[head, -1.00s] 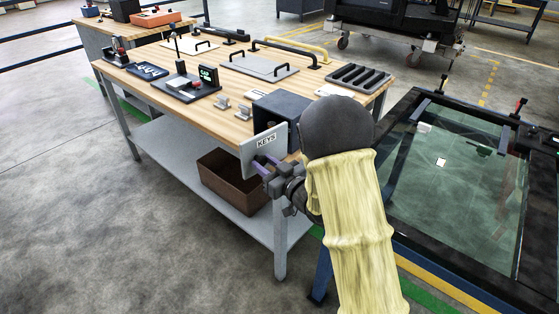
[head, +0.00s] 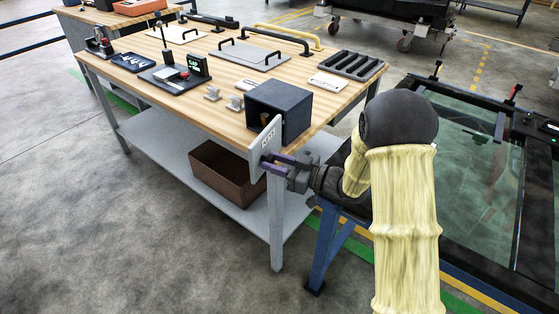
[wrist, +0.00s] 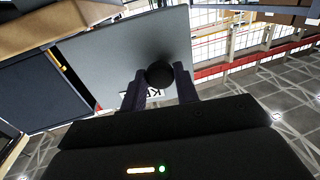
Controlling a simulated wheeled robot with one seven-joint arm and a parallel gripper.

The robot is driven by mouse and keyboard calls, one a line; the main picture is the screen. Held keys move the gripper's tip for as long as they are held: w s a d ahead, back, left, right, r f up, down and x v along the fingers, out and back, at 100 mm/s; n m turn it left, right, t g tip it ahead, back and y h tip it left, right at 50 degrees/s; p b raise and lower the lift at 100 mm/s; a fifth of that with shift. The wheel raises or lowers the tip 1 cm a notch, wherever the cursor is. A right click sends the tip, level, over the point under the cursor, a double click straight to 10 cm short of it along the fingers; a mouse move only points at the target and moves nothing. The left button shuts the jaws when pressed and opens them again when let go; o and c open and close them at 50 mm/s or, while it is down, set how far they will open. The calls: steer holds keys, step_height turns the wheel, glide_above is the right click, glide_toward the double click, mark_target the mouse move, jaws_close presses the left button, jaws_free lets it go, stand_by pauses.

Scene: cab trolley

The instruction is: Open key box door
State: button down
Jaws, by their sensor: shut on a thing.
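The key box (head: 279,108) is a dark box at the near corner of the workbench. Its light grey door (head: 259,154), marked KEYS, stands swung out from the box, and part of the dark interior with a small orange-brown thing shows. My gripper (head: 268,162) is at the door's outer face, with its purple-grey fingers shut on the round dark knob. In the wrist view the knob (wrist: 160,75) sits between my two fingertips, with the grey door (wrist: 110,60) behind it and the dark box (wrist: 38,95) at the left.
The wooden workbench (head: 225,72) carries a grey plate with handles (head: 248,57), a slotted black tray (head: 352,73) and small metal brackets (head: 235,102). A brown bin (head: 225,172) stands on the lower shelf. A glass-topped frame (head: 470,150) is at the right. The floor at left is clear.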

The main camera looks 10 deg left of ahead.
steer(key=c, duration=1.1)
jaws_free()
steer(key=shift+o, duration=0.2)
steer(key=v, duration=1.2)
steer(key=shift+w, duration=0.1)
